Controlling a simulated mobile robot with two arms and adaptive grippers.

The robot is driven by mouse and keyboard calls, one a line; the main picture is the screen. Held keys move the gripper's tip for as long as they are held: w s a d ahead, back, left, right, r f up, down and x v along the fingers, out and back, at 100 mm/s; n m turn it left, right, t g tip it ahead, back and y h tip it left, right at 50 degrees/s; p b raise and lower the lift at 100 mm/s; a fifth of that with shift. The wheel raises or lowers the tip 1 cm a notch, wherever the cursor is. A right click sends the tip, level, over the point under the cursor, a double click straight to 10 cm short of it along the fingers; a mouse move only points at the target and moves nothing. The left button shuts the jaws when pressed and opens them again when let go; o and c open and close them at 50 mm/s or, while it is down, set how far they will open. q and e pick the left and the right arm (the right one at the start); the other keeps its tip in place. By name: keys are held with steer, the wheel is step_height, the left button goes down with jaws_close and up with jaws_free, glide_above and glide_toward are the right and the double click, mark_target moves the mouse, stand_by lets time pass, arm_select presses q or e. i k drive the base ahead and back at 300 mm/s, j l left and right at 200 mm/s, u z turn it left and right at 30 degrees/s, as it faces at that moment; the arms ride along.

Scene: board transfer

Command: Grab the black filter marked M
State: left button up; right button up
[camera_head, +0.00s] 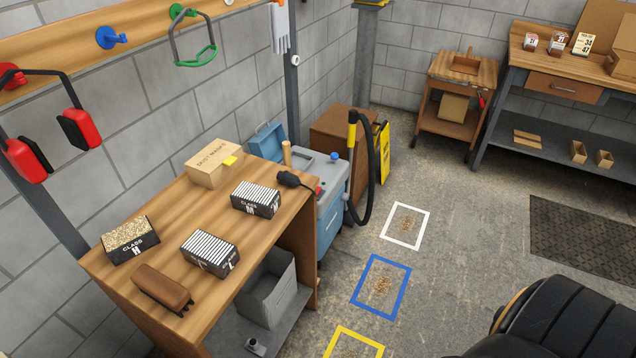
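Three black box-shaped filters with printed labels lie on the wooden workbench (175,222) at the left. The black filter marked M (256,200) has white pleats on top and lies toward the bench's right end. A second black filter with white pleats (210,253) lies nearer the front edge; its class letter is hard to read. The third filter (130,240), with a speckled tan top, reads CLASS H and lies at the left. All three are apart from each other. Neither of my grippers is in view.
A cardboard dust-mask box (214,163) stands behind the filters. A brown brush (163,288) lies at the front left. A black nozzle (296,181) rests by the M filter. A grey-blue vacuum (330,207) stands past the right end. Taped squares mark the floor.

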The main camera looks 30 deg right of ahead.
mark_target(253, 199)
steer(key=z, duration=0.6)
steer(key=l+u, duration=0.1)
steer(key=u, duration=0.55)
steer(key=i+l+u, duration=0.15)
steer(key=l+u, duration=0.15)
steer(key=l, duration=0.25)
steer(key=i+l+u, duration=0.1)
steer(key=l+u, duration=0.25)
steer(key=l, duration=0.25)
steer(key=l+u, duration=0.3)
steer(key=l, duration=0.3)
steer(key=i, duration=0.05)
